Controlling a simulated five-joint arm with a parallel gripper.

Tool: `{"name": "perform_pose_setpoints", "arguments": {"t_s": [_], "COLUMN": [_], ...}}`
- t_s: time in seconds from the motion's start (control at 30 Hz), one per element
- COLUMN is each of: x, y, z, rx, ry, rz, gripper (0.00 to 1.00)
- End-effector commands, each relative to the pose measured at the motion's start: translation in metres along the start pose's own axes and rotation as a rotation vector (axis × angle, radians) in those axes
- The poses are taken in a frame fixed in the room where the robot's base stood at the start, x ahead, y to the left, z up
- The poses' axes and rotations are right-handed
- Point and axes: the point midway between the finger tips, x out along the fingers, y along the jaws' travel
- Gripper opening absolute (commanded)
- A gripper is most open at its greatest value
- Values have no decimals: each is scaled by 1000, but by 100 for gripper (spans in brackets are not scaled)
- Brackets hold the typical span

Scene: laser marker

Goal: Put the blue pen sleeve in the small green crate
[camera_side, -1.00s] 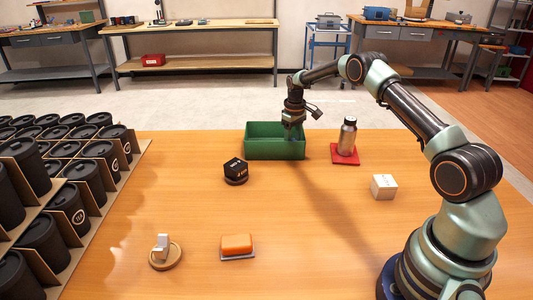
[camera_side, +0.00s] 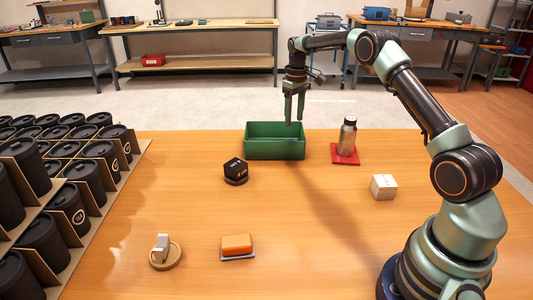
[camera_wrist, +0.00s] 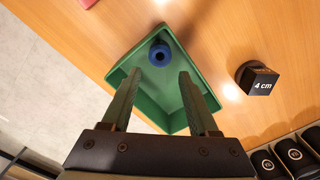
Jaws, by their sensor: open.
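The small green crate (camera_side: 275,150) stands at the far edge of the table in the side view. It also shows in the wrist view (camera_wrist: 133,67). The blue pen sleeve (camera_wrist: 160,54) is inside the crate near one corner, seen from above with its round opening toward the camera. In the side view only a trace of blue may show behind the crate's front wall. My gripper (camera_side: 294,120) is above the crate, apart from the sleeve. In the wrist view its two fingers (camera_wrist: 157,85) are spread with nothing between them.
A black cube (camera_side: 235,168) on a dark disc stands in front of the crate. A white cube (camera_side: 383,187), an orange block (camera_side: 237,244) and a grey piece on a round base (camera_side: 163,246) stand nearer. Black canisters (camera_side: 70,207) fill the left.

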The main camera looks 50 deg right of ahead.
Motion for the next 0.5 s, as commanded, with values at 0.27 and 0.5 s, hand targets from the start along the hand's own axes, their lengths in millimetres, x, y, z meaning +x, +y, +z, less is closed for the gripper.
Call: {"name": "perform_pose_setpoints", "arguments": {"t_s": [0.27, 0.5], "x": [-27, -86], "y": [-5, -49], "z": [0, 13], "rx": [-2, -5], "ry": [10, 85], "rz": [4, 30], "gripper": [60, 60]}}
